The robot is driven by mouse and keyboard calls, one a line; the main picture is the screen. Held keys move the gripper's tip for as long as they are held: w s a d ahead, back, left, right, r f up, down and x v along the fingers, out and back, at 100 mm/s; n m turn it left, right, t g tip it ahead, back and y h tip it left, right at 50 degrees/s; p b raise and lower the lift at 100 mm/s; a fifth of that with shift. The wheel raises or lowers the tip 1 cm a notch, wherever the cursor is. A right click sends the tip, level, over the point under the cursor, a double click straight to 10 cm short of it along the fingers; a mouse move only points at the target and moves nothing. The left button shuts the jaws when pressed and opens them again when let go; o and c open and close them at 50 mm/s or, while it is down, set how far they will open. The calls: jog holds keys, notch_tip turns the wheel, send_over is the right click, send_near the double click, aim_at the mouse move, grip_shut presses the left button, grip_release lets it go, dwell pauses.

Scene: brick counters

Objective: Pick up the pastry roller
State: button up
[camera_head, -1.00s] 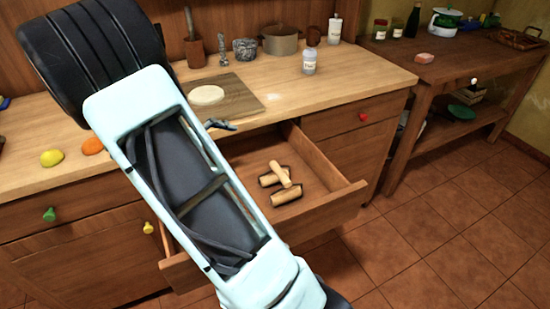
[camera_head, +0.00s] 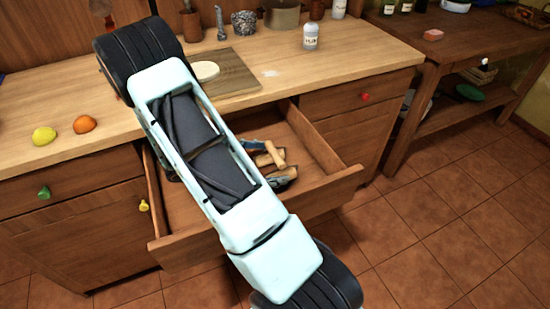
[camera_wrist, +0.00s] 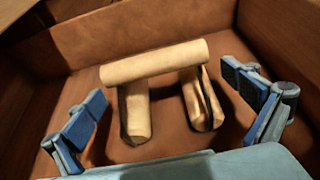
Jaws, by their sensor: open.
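The pastry roller (camera_head: 272,158) lies in the open drawer and is partly hidden by my arm in the head view. In the wrist view the pastry roller (camera_wrist: 155,63) shows as a pale wooden cylinder across two shorter wooden pieces. My gripper (camera_wrist: 164,86) is open, with one blue finger left and one right of these pieces. I see no finger touching the wood. In the head view my gripper (camera_head: 268,164) is at the drawer, low by the roller.
The open drawer (camera_head: 325,192) has wooden walls around the roller. The counter (camera_head: 290,85) above holds a board (camera_head: 235,75) with dough, a white jar (camera_head: 310,37), a lemon (camera_head: 44,136) and an orange (camera_head: 84,124). A side table (camera_head: 455,45) stands at the right.

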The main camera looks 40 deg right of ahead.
aim_at(288, 161)
jog(key=x, duration=0.4)
jog(key=shift+s+d+f, duration=0.1)
jog(key=shift+s+d, duration=0.1)
jog(key=shift+d, duration=0.15)
jog(key=c, duration=1.3)
